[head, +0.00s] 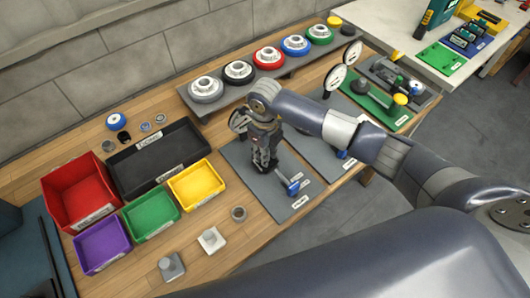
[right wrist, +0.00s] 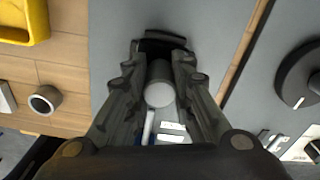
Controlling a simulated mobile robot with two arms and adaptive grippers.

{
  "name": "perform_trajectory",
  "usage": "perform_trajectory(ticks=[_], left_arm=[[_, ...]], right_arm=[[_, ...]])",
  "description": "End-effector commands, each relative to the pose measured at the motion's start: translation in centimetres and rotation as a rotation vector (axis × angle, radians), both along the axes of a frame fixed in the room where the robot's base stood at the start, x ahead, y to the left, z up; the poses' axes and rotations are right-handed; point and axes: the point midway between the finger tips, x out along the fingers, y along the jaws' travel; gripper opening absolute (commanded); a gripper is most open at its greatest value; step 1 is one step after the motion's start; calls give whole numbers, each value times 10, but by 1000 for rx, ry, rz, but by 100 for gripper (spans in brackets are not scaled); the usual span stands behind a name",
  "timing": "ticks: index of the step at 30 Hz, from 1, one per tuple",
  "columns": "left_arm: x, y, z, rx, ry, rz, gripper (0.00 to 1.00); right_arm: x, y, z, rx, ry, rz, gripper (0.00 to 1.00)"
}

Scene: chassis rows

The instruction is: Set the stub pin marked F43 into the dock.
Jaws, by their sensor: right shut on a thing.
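My right gripper (head: 263,164) reaches down over a grey board (head: 240,157). In the right wrist view, my right gripper (right wrist: 160,95) is shut on a grey cylindrical pin (right wrist: 159,90) with a pale round end. No marking on the pin can be read, so I cannot tell whether it is F43. A blue-headed part (head: 292,187) stands on the same board, just right of the gripper, near white labels (head: 300,202) too small to read. I cannot tell which part is the dock, or whether the pin touches the board. My left gripper is not in view.
Red (head: 76,183), black (head: 149,168), yellow (head: 196,192), green (head: 150,222) and purple (head: 101,250) bins stand at left. Two square-based pegs (head: 171,266) (head: 211,240) and a ring (head: 238,213) are in front. A rack of coloured discs (head: 239,72) runs behind.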

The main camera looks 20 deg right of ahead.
Motion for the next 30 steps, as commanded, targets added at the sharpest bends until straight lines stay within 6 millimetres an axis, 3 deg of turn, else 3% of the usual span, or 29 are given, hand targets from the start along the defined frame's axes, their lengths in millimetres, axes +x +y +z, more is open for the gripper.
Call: perform_trajectory(ticks=[7,8,10,22,26,30], left_arm=[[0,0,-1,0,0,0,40],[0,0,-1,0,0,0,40],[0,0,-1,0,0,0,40],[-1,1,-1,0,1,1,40],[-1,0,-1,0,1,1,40],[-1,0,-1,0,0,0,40]], right_arm=[[1,0,1,1,-2,0,0],[1,0,1,1,-2,0,29],[1,0,1,1,-2,0,45],[0,0,2,-1,1,1,45],[1,0,19,1,-3,1,45],[1,0,49,0,-5,1,45]])
